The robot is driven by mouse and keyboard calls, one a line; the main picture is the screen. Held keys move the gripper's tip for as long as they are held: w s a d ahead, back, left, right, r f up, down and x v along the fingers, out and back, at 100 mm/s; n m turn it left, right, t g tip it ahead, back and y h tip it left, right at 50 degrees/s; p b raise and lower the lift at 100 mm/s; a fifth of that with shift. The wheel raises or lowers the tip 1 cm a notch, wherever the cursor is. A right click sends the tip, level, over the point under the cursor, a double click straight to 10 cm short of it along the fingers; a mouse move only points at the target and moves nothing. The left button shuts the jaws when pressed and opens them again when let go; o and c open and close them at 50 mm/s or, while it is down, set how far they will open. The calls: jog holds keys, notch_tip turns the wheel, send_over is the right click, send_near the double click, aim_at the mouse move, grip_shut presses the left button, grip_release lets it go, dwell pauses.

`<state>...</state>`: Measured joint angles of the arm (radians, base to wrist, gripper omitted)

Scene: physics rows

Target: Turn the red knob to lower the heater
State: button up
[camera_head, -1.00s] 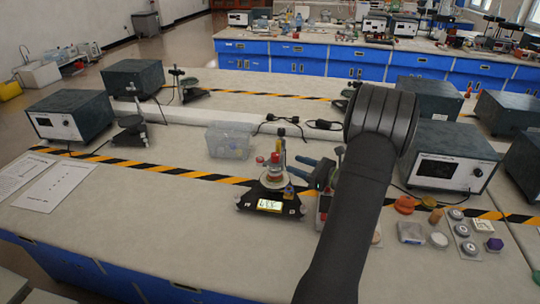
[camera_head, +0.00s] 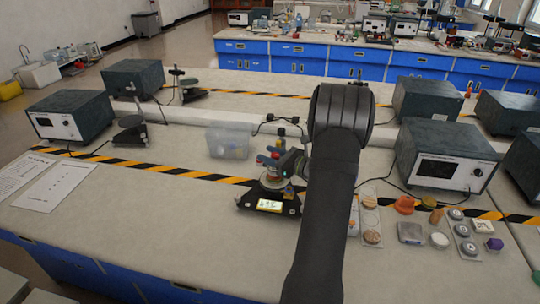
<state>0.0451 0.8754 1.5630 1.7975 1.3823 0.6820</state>
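The apparatus with the heater stands on the bench left of my arm in the head view. It has a dark base (camera_head: 285,208) with a lit yellow display (camera_head: 269,205) and a rounded stack above it. A small red knob (camera_head: 275,155) shows near the top of the stack. My gripper (camera_head: 267,162) reaches in from the right at the height of this knob, its bluish fingers at the upper part of the stack. The fingers partly hide the stack. Whether they touch or grip the knob is too small to tell.
A clear plastic box (camera_head: 228,143) stands behind and left of the apparatus. A grey instrument box (camera_head: 445,155) stands to the right. Small dishes, weights and blocks (camera_head: 438,240) lie right of my arm. The front left bench is clear, apart from paper sheets (camera_head: 58,186).

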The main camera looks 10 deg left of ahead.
jog(key=c, duration=0.8)
jog(key=shift+o, duration=0.2)
jog(key=shift+w+m+t+h, duration=0.1)
jog(key=shift+m+t+h, duration=0.6)
jog(key=shift+m+t, duration=0.65)
jog(key=shift+w+d+m+t+h, duration=0.15)
jog(key=shift+m+t+h, duration=0.4)
jog(key=shift+t, duration=0.35)
jog(key=shift+w+d+m+t+h, duration=0.1)
jog(key=shift+m+t+h, duration=0.4)
jog(key=shift+t, duration=0.35)
jog(key=o, duration=1)
